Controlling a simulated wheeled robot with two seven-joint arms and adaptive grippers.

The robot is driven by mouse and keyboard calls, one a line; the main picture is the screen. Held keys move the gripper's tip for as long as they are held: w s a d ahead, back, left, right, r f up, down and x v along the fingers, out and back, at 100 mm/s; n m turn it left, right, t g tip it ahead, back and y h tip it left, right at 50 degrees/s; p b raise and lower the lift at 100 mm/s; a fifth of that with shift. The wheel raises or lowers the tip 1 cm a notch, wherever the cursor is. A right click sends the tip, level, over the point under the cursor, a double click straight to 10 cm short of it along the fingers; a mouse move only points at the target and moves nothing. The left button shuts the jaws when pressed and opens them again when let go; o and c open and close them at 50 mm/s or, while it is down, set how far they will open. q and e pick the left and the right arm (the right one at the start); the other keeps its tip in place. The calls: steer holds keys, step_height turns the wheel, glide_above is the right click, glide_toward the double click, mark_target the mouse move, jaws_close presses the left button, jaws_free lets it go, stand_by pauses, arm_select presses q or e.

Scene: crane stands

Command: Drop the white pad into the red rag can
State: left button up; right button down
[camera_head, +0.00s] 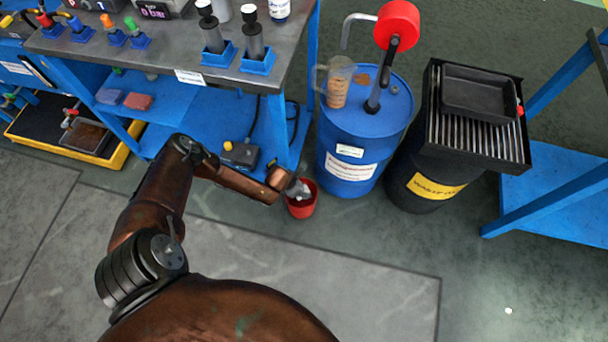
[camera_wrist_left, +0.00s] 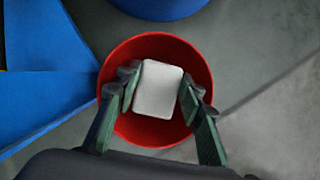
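The red rag can (camera_head: 302,208) stands on the floor left of the blue drum; in the left wrist view its red rim (camera_wrist_left: 203,75) surrounds the pad. The white pad (camera_wrist_left: 159,90) sits between the fingertips of my left gripper (camera_wrist_left: 158,88), which touch its two sides. In the head view the left gripper (camera_head: 296,187) is at the can's mouth, with a little of the pad showing. From above, the pad lies within the can's opening; its height over the can's floor is hard to tell. My right gripper is in neither view.
A blue drum (camera_head: 340,165) with a red-topped pump stands right of the can, and a black waste-oil drum (camera_head: 422,190) beyond it. The blue workbench (camera_head: 215,118) is close on the left. The floor in front of the can is clear.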

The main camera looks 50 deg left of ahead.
arm_select(q)
steer(key=o, duration=0.5)
stand_by(0.3)
steer(key=shift+r, duration=0.2)
step_height(320, 180, up, 6)
steer(key=p, duration=0.4)
steer(key=shift+w, duration=0.15)
steer(key=shift+r+p, duration=0.45)
steer(key=shift+f, duration=0.1)
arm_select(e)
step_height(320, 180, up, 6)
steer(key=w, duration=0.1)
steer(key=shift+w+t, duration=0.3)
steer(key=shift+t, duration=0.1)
arm_select(q)
steer(key=shift+f, duration=0.1)
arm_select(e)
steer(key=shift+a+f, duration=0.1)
arm_select(q)
steer(key=shift+s, duration=0.2)
